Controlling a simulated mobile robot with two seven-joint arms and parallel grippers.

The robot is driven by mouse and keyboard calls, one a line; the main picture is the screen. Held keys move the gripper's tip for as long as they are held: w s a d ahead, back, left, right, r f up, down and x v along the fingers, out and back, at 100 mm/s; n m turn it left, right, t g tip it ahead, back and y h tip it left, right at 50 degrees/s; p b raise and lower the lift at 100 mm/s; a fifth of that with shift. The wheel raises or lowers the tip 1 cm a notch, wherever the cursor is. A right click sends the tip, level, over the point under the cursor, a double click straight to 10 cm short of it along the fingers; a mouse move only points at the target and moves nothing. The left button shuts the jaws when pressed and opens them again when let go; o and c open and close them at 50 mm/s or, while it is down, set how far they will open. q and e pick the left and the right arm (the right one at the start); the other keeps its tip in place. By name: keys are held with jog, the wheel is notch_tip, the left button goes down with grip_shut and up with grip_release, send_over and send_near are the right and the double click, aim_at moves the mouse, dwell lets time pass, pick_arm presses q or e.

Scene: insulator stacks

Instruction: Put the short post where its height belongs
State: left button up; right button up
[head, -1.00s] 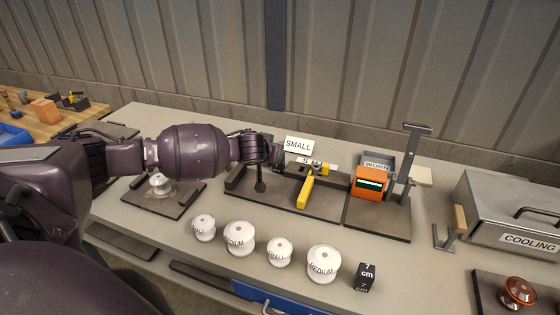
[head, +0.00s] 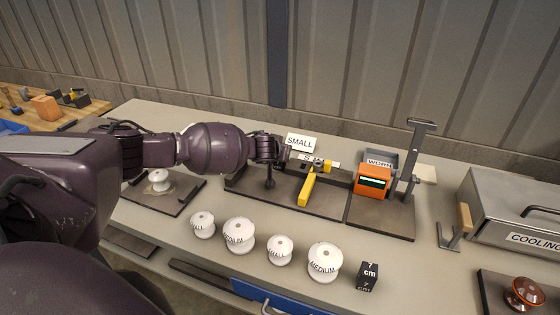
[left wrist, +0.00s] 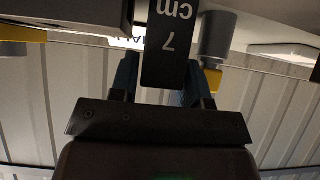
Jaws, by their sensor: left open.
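My left gripper (head: 287,155) is at the near side of the SMALL sign (head: 300,141), by the rear of the dark fixture plate. In the left wrist view its two fingers (left wrist: 162,85) are open. A dark block marked "7 cm" (left wrist: 168,45) shows between or just beyond them; I cannot tell whether they touch it. A dark block marked 7 cm (head: 367,277) also stands at the front of the bench. I cannot tell which piece is the short post. White spools marked SMALL or MEDIUM, such as the large one (head: 323,262), stand in a front row. My right gripper is not in view.
The fixture plate (head: 240,186) carries a yellow lever (head: 307,190). An orange device with a display (head: 371,181) and an upright dark stand (head: 410,160) are to its right. The COOLING box (head: 505,205) is at far right. A white spool (head: 159,180) sits on a left plate.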

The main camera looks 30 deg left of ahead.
pick_arm(q)
jog(key=c, duration=0.7)
